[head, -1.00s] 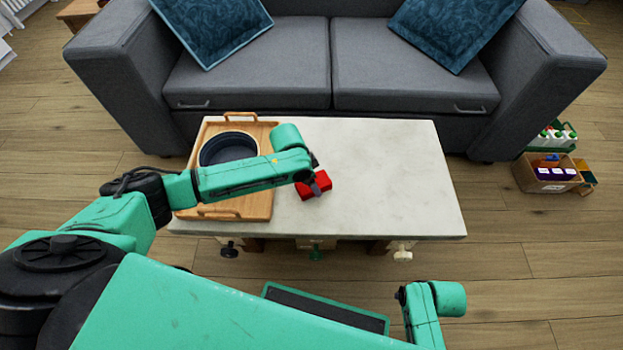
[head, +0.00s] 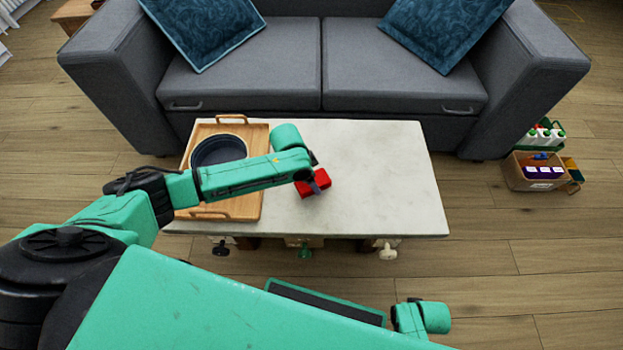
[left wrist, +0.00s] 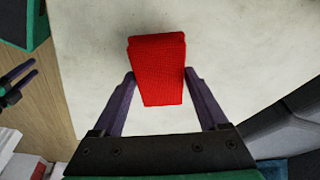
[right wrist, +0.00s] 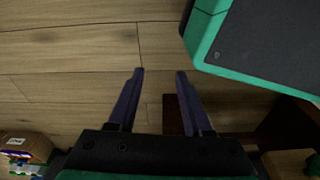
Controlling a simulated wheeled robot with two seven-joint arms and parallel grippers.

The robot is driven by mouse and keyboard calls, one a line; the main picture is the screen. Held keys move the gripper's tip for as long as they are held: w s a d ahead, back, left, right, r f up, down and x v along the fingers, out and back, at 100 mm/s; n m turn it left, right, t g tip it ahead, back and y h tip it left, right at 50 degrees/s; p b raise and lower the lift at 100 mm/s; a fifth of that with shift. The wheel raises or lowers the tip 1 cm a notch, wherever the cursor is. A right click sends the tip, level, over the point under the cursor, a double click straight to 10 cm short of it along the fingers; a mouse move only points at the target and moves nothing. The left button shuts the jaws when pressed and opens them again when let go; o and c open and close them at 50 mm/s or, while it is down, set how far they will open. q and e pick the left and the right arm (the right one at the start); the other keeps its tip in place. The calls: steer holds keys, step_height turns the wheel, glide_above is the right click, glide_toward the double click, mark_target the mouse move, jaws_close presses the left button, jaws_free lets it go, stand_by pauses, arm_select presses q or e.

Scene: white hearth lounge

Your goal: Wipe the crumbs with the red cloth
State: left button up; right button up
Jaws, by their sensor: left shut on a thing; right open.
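The red cloth (head: 311,188), a folded block shape, is at the pale stone table (head: 385,190), just right of the tray. My left gripper (left wrist: 160,78) is shut on it, one finger on each side in the left wrist view, where the cloth (left wrist: 157,62) shows against the tabletop. I cannot tell whether the cloth touches the table. No crumbs can be made out; my left arm hides part of the table. My right gripper (right wrist: 160,72) is open and empty above the wooden floor.
A wooden tray (head: 247,208) with a dark round bowl (head: 218,150) stands at the table's left. A grey sofa (head: 400,70) is behind the table. Boxes of bottles and goods (head: 535,172) stand on the floor at the right. The table's right half looks clear.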

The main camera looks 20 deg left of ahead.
arm_select(q)
steer(key=shift+r+p, duration=0.35)
steer(key=shift+r, duration=0.15)
steer(key=shift+r+p, duration=0.55)
steer(key=shift+p, duration=0.15)
steer(key=shift+r+p, duration=0.75)
steer(key=shift+p, duration=0.1)
steer(key=shift+r, duration=0.15)
step_height(320, 180, up, 2)
steer(key=p, duration=0.2)
steer(key=shift+p, duration=0.35)
steer(key=shift+r, duration=0.2)
arm_select(e)
steer(key=s+d+f, duration=0.1)
steer(key=s+d, duration=0.2)
steer(key=s, duration=0.8)
steer(key=shift+s+f+n, duration=0.2)
steer(key=shift+s+n, duration=0.1)
steer(key=shift+s, duration=0.1)
arm_select(q)
steer(key=shift+f, duration=0.1)
